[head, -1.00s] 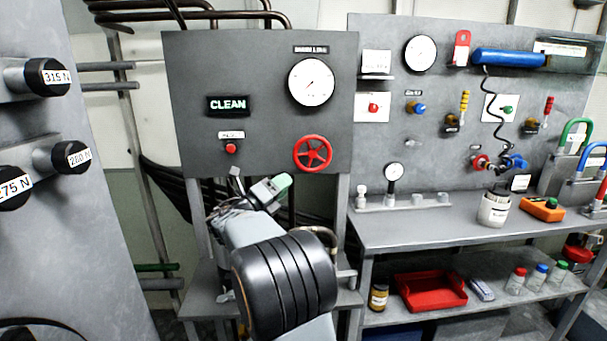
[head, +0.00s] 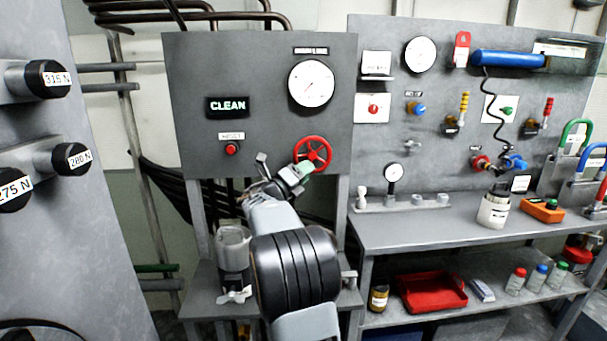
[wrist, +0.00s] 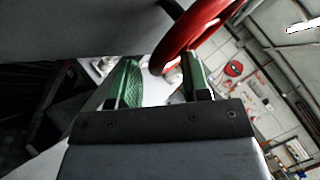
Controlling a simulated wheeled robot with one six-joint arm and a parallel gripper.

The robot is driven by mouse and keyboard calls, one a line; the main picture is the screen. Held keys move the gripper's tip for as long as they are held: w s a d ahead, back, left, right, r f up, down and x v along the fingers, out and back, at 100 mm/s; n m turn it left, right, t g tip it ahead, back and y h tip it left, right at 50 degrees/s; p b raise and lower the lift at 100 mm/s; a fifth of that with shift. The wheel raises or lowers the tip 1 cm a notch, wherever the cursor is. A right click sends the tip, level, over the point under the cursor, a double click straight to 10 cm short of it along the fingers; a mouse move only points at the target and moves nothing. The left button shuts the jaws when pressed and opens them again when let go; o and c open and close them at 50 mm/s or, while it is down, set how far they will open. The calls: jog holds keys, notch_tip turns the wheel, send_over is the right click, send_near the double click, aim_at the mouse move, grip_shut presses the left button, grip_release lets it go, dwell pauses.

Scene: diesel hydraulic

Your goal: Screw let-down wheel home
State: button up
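The red let-down wheel (head: 314,154) is a spoked handwheel on the front of the grey panel, below the round gauge. My gripper (head: 301,171) is at the wheel's lower left in the head view, with its fingers partly hidden. The wheel's red rim (wrist: 187,40) crosses by the right finger's tip and reaches into the gap's upper end. I cannot tell whether it touches that finger.
The panel (head: 255,75) carries a gauge (head: 311,83), a lit CLEAN sign (head: 228,106) and a red button (head: 231,150). A grey cup-like holder (head: 233,250) stands on the shelf below. The workbench (head: 450,225) with tools is to the right.

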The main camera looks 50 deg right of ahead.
grip_shut()
jog(key=shift+r+p, duration=0.1)
jog(key=shift+p, duration=0.25)
